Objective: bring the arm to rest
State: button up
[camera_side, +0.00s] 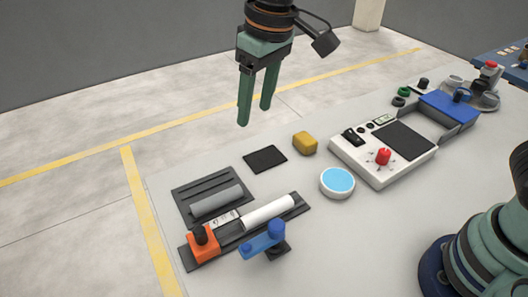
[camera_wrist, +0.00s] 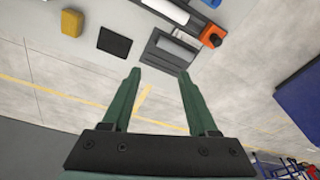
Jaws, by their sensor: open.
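My gripper (camera_side: 256,108) hangs in the air above the far left part of the table, fingers pointing down. Its two green fingers stand apart with nothing between them; they also show in the wrist view (camera_wrist: 159,76). A grey pipe (camera_side: 217,200) lies in a dark slotted tray (camera_side: 190,188) below and to the left. A white pipe (camera_side: 268,212) lies on a dark rail fixture (camera_side: 289,215) beside the tray. The fixture has an orange block (camera_side: 204,247) with a black knob and a blue clamp (camera_side: 263,240). My gripper touches none of these.
A black pad (camera_side: 265,159), a yellow block (camera_side: 304,143) and a round blue-topped dish (camera_side: 337,181) lie mid-table. A white device (camera_side: 360,160) with a red knob and a blue box (camera_side: 449,108) stand to the right. Air around my gripper is clear.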

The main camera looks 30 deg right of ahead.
jog(key=s+d+m+t, duration=0.2)
jog(key=s+d, duration=0.2)
jog(key=d, duration=0.8)
jog(key=s+d+m+t+h, duration=0.1)
jog(key=s+d, duration=0.4)
jog(key=d, duration=0.6)
jog(key=shift+d+r+m+t, duration=0.15)
jog(key=shift+d+m+t, duration=0.3)
jog(key=shift+m, duration=0.25)
